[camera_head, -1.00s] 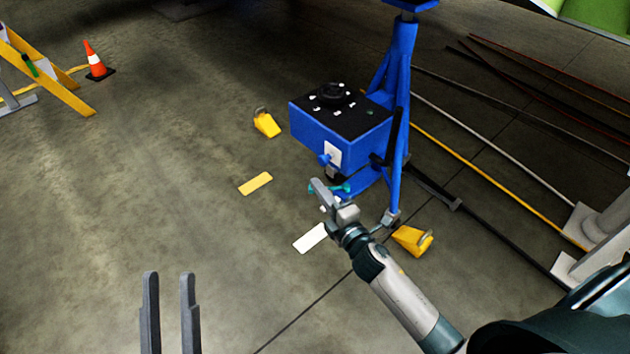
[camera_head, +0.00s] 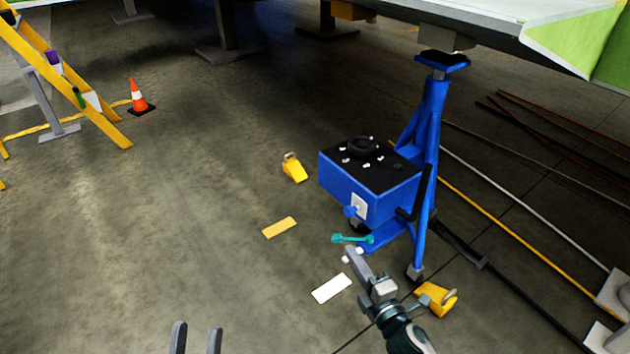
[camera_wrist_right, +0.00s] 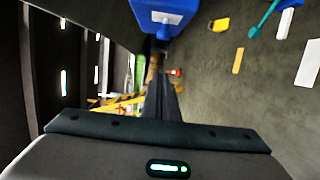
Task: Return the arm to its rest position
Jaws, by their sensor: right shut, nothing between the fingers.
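My right gripper (camera_head: 352,256) is shut and empty, its arm coming in from the bottom right. In the head view its tip lies just below a teal handle (camera_head: 343,238) at the foot of the blue jack (camera_head: 355,193); I cannot tell the gap in depth. In the right wrist view the dark fingers (camera_wrist_right: 163,95) are together, with part of the blue jack (camera_wrist_right: 165,15) and the teal handle (camera_wrist_right: 262,18) beyond them. My left gripper (camera_head: 197,340) shows at the bottom edge, two fingers apart with nothing between them.
Yellow chocks (camera_head: 294,167) and (camera_head: 437,299) lie beside the jack. A yellow floor patch (camera_head: 279,227) and a white one (camera_head: 331,288) lie in front. A cone (camera_head: 138,97) and yellow frame (camera_head: 65,75) stand left. Long rods (camera_head: 510,228) lie right.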

